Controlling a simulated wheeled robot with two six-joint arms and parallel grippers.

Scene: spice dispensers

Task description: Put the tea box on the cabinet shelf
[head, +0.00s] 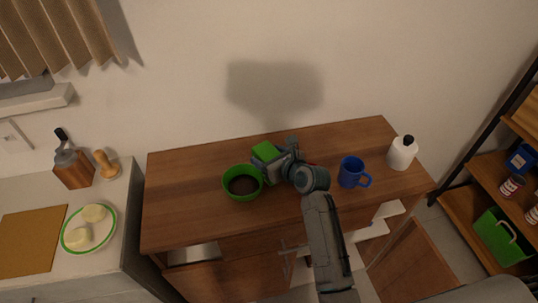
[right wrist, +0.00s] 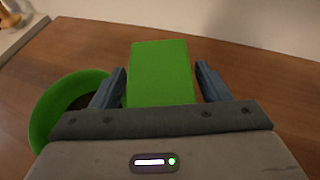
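The tea box appears as a small green box (head: 264,149) on the wooden cabinet top (head: 190,165), just behind a green bowl. My right gripper (head: 270,162) is at the box. In the right wrist view, the green box (right wrist: 161,75) lies between the two fingers, with a narrow gap on each side, so the gripper is open around it. The lower part of the box is hidden by the gripper body. The cabinet front is partly open, and pale shelf surfaces (head: 388,211) show below the top. My left gripper is not in view.
The green bowl (head: 242,195) with dark contents stands close beside the box. A blue mug (head: 351,172) and a white bottle (head: 402,153) stand to the right. A cabinet door (head: 415,265) hangs open at the lower right. The left part of the top is clear.

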